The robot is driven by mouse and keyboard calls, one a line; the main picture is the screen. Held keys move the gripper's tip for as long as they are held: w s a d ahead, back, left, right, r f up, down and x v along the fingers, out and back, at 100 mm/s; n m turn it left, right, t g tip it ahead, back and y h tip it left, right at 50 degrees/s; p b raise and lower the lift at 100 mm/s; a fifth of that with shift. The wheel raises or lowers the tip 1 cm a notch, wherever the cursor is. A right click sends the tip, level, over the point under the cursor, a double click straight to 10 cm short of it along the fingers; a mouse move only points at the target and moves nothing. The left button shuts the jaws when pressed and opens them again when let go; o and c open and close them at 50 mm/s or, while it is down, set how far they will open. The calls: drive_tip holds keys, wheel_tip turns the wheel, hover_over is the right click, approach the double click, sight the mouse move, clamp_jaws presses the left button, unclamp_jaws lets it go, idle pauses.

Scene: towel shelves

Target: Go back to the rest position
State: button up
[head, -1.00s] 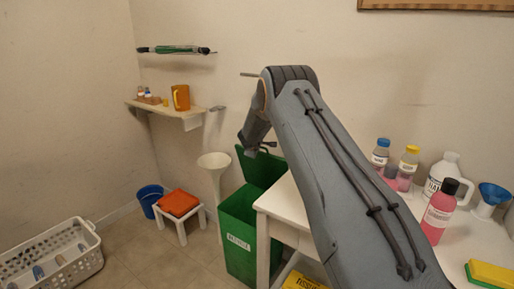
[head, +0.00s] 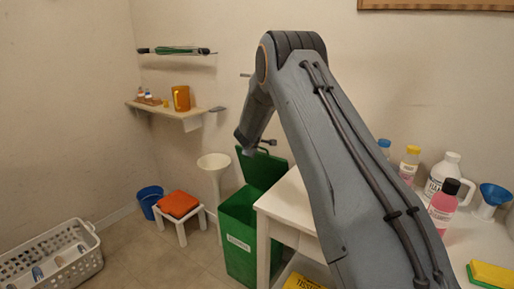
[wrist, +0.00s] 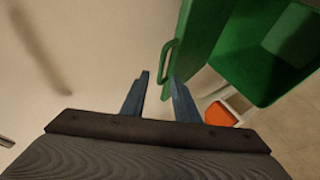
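My arm rises over the white table in the head view and bends down at its far end, above the green bin. In the wrist view my gripper (wrist: 158,95) shows two blue-grey fingers apart with nothing between them. The open green bin (wrist: 262,50) and its lid handle lie just beyond the fingers there. In the head view the fingers are not clearly seen behind the arm link.
The green bin (head: 238,240) stands with its lid up beside the white table (head: 285,208). Several bottles, a blue funnel (head: 494,194) and a yellow sponge (head: 492,272) are on the table. A laundry basket (head: 85,262) is at lower left.

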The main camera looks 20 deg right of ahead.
drive_tip(key=shift+v, duration=0.8)
drive_tip(key=s+a+r+m+g+y, duration=0.15)
drive_tip(key=s+a, duration=0.25)
drive_tip(key=s, duration=0.4)
drive_tip(key=s+a+m+g+y, duration=0.15)
drive_tip(key=s+a, duration=0.25)
drive_tip(key=s, duration=0.4)
drive_tip(key=s+a+r+m+g+y, duration=0.1)
drive_tip(key=s+a+y, duration=0.25)
drive_tip(key=s, duration=0.45)
drive_tip(key=s+f+m+g+h, duration=0.1)
drive_tip(key=s+m+g, duration=0.5)
drive_tip(key=s, duration=2.6)
drive_tip(key=shift+f, duration=0.6)
